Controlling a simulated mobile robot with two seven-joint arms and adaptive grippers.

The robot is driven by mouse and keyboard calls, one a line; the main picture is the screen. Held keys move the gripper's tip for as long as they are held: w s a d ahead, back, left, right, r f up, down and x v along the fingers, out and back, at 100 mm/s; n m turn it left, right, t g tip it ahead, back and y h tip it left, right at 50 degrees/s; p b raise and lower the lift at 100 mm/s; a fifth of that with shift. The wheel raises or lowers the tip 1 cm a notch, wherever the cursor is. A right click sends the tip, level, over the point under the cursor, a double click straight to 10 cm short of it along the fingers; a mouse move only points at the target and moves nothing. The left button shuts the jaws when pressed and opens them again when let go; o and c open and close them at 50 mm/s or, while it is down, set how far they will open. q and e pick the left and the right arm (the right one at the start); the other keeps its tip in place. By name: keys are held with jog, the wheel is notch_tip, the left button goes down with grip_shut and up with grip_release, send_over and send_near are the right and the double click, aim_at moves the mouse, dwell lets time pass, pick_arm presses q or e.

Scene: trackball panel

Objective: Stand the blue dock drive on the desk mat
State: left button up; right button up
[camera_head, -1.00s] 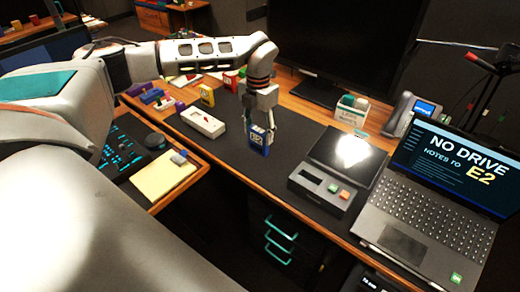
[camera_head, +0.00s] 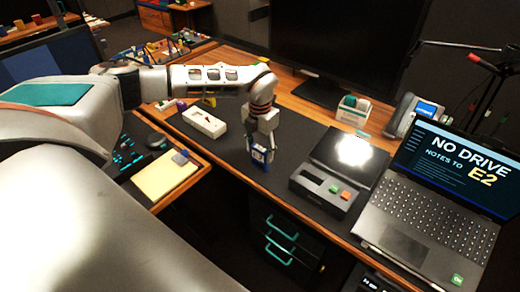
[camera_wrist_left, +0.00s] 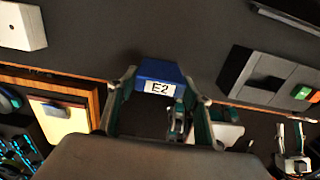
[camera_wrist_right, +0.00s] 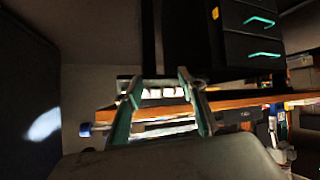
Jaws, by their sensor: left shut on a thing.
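The blue dock drive (camera_head: 259,163), with a white label, is held upright between the fingers of my left gripper (camera_head: 262,146). In the left wrist view, the drive (camera_wrist_left: 159,72) shows its E2 label between the two fingertips. It is over the front part of the dark desk mat (camera_head: 290,132); I cannot tell whether its base touches the mat. My right gripper (camera_wrist_right: 160,92) shows only in its own wrist view. Its fingers are apart with nothing seen held, and it points toward the desk's edge.
A white box (camera_head: 205,123) lies left of the drive. A black device (camera_head: 325,187) with green and red buttons stands to the right, beside the laptop (camera_head: 435,195). A yellow notepad (camera_head: 165,177) is at the left front. Mat behind the drive is clear.

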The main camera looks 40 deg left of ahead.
pick_arm(q)
jog(key=o, duration=1.2)
jog(key=shift+f, duration=0.15)
